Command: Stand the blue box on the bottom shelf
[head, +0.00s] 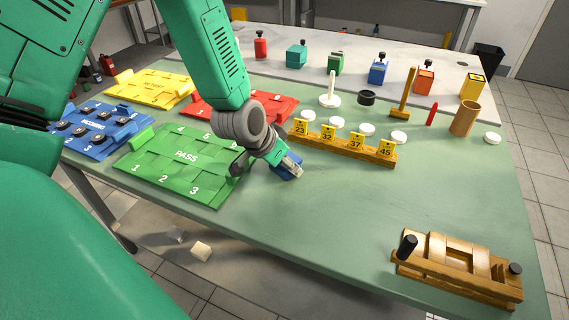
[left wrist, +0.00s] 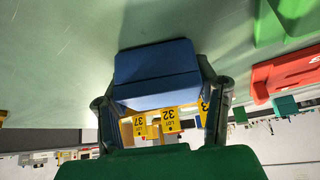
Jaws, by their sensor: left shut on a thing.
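The blue box (left wrist: 155,75) is between the fingers of my left gripper in the left wrist view. In the head view, my left gripper (head: 287,165) is shut on the box (head: 289,172), over the green bench top right of the green PASS tray. The fingers hide much of the box there, and I cannot tell whether it touches the bench. A flat grey surface (head: 235,275) shows below the bench's front edge; I cannot tell whether it is the bottom shelf or floor. My right gripper is not in view.
The green PASS tray (head: 165,180) lies left of the gripper. A wooden rack with yellow number tags (head: 345,150) stands just behind it. A wooden fixture (head: 460,268) sits at the right front. The front middle of the bench (head: 350,215) is clear. A whitish block (head: 201,250) lies below the bench.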

